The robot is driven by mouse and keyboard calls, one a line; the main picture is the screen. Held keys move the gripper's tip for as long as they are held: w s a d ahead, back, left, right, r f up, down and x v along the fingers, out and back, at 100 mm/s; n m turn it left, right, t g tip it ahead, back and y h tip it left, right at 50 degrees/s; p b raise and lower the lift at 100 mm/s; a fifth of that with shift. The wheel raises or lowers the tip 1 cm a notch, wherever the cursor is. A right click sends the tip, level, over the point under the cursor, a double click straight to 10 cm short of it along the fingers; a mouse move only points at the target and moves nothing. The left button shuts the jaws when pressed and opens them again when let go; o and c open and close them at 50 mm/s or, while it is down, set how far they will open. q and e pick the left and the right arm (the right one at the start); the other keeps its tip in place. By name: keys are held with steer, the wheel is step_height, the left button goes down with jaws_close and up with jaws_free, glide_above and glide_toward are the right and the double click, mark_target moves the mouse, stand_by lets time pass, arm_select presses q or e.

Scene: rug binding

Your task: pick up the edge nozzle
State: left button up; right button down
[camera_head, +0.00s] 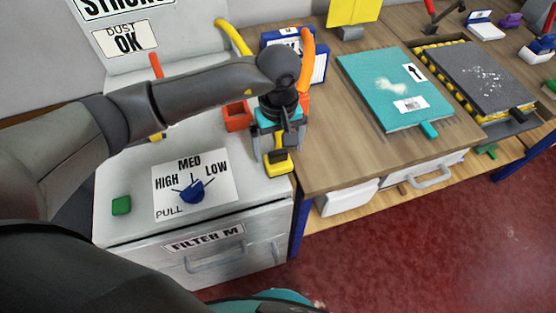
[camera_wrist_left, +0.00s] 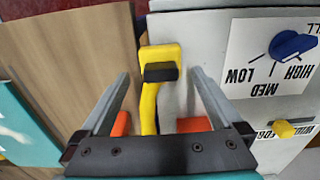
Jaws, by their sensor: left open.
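The yellow piece with a black band, which I take to be the edge nozzle (camera_head: 279,167), is at the right edge of the white cabinet top, beside the wooden bench. In the left wrist view the nozzle (camera_wrist_left: 149,106) runs lengthwise between the fingers, its wide end beyond their tips. My left gripper (camera_head: 279,146) is open above it, pointing down. In the left wrist view the gripper (camera_wrist_left: 160,75) has clear gaps to the nozzle on both sides, so it is not clamped. The gripper hides part of the nozzle in the head view. My right gripper's fingers are not visible.
A red-orange box (camera_head: 236,116) and an orange curved piece (camera_head: 306,55) stand close to my left gripper. A blue dial (camera_head: 192,192) and a green block (camera_head: 121,205) are on the cabinet. A teal panel (camera_head: 385,85) lies on the bench; bare wood lies left of it.

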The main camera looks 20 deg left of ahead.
mark_target(278, 159)
arm_select(q)
step_height(278, 159, down, 5)
steer(key=shift+s, duration=0.1)
steer(key=shift+c, duration=0.4)
steer(key=c, duration=1.4)
steer(key=shift+r, duration=0.15)
step_height(278, 159, up, 20)
steer(key=shift+f+p, duration=0.1)
steer(key=shift+p, duration=0.35)
